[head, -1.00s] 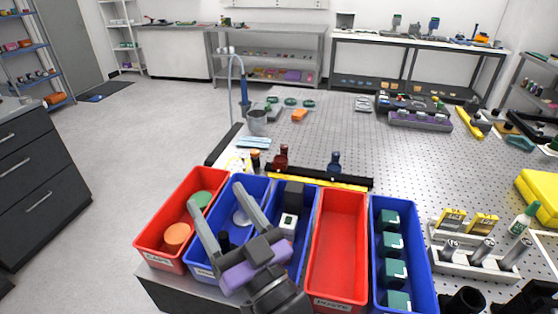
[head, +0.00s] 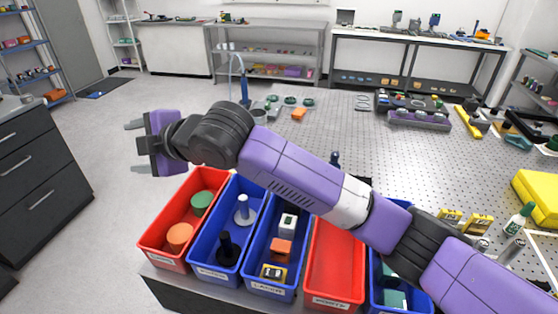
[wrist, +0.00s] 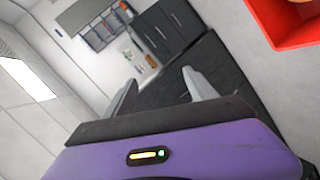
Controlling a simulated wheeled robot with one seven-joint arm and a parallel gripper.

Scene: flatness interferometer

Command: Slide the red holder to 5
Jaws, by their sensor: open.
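My gripper (head: 137,147) is open and empty. In the head view it is at the left, held out past the left end of the bins and pointing left over the floor. In the wrist view its two grey fingers (wrist: 159,80) are spread with nothing between them. The red holder is not visible now; my purple arm covers the part of the bench where it stood.
Red bins (head: 153,238) and blue bins (head: 207,270) line the bench front below my arm. The perforated bench top (head: 400,150) behind is largely clear in the middle. A grey cup (head: 258,117) stands at its left. Dark drawers (head: 45,165) stand at far left.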

